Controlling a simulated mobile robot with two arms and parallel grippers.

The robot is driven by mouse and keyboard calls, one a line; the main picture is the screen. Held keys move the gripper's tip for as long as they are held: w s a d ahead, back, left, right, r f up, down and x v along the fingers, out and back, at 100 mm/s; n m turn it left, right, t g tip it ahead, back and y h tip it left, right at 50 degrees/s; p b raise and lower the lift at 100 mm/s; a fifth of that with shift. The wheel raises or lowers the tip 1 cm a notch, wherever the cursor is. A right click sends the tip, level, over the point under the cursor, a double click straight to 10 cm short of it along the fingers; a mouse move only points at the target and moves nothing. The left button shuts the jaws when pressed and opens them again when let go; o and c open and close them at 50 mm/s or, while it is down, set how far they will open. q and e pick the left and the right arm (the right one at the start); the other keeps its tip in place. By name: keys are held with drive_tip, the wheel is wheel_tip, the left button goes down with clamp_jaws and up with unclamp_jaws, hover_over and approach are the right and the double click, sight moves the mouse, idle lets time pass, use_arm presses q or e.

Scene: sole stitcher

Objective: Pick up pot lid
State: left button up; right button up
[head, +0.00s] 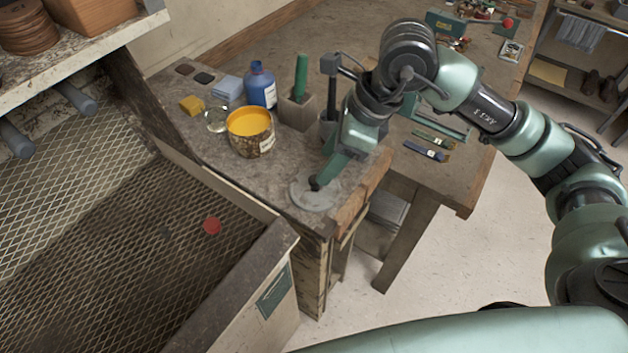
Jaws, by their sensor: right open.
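The pot lid (312,201) is a flat grey disc with a small dark knob. It lies on the bench top near the front right corner. My right gripper (318,181) reaches down to the lid from above, with its fingertips at the knob. Its jaws are open; whether they touch the knob is too small to tell. The gripper and wrist hide part of the lid's back edge. An open pot of yellow-orange contents (266,143) stands behind and left of the lid. My left gripper is out of the frame.
Behind the lid stand a blue bottle (261,87), a green-handled tool in a holder (301,76), a yellow block (191,105) and a glass dish (215,119). A mesh-bottomed bin (120,200) is at left. The bench edge drops off right beside the lid. Another table (450,180) is at right.

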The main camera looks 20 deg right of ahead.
sight(318, 172)
drive_tip(key=p+x, duration=0.2)
drive_tip(key=x, duration=0.2)
drive_tip(key=shift+w+a+f, duration=0.1)
drive_tip(key=shift+a+f, duration=0.25)
drive_tip(key=shift+f, duration=0.25)
clamp_jaws()
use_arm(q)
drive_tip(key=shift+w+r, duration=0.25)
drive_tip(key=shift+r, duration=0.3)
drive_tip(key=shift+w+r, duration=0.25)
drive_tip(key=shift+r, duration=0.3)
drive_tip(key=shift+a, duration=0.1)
use_arm(e)
drive_tip(key=shift+r, duration=0.15)
